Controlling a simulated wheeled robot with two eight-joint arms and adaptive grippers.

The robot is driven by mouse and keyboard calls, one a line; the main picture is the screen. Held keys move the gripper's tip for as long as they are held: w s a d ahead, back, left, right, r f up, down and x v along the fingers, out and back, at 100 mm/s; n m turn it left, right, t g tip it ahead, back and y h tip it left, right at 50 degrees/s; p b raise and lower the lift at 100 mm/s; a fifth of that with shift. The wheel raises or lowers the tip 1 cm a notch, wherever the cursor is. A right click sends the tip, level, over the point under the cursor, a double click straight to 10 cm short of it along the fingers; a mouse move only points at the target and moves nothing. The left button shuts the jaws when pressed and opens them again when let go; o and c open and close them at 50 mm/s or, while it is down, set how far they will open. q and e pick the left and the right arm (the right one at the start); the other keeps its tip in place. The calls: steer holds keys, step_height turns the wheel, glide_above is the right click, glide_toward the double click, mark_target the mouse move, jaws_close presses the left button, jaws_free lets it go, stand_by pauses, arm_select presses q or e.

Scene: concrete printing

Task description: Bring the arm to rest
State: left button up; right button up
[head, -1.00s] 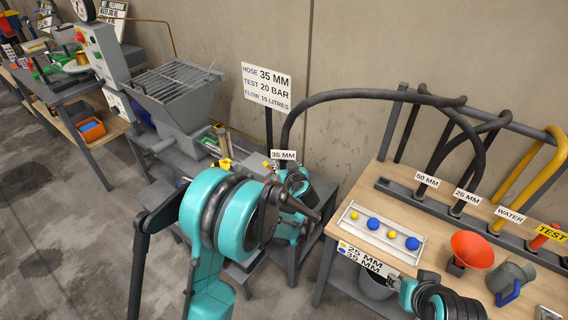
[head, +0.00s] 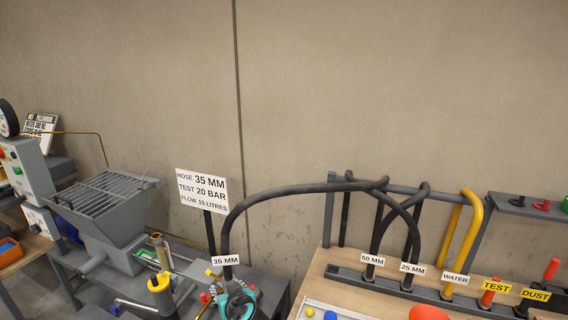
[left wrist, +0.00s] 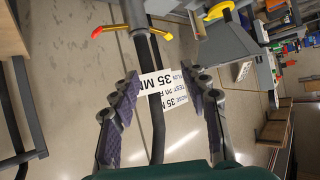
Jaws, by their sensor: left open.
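My left gripper (left wrist: 162,95) is open in the left wrist view, its two dark padded fingers apart with nothing held between them. A black hose or pipe (left wrist: 155,100) and a white 35 MM label (left wrist: 172,88) show behind the gap, touching neither finger. In the head view, only a small teal and black part of my left arm (head: 238,304) shows at the bottom edge, below the 35 MM label (head: 225,260). Its fingers cannot be made out there. My right gripper is not in view.
A black hose (head: 290,190) arches from the pump bench to the rack (head: 330,220) on the wooden bench (head: 318,265). A grey hopper (head: 112,235) stands left. A sign (head: 202,192) stands behind the pump. The wall above is bare.

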arm_select(q)
steer(key=s+m+g+h, duration=0.3)
steer(key=s+m+h, duration=0.1)
steer(key=s, duration=1.9)
steer(key=shift+s+m+g+h, duration=0.3)
steer(key=shift+m+h, duration=0.1)
steer(key=shift+h, duration=0.5)
steer(key=shift+a, duration=0.1)
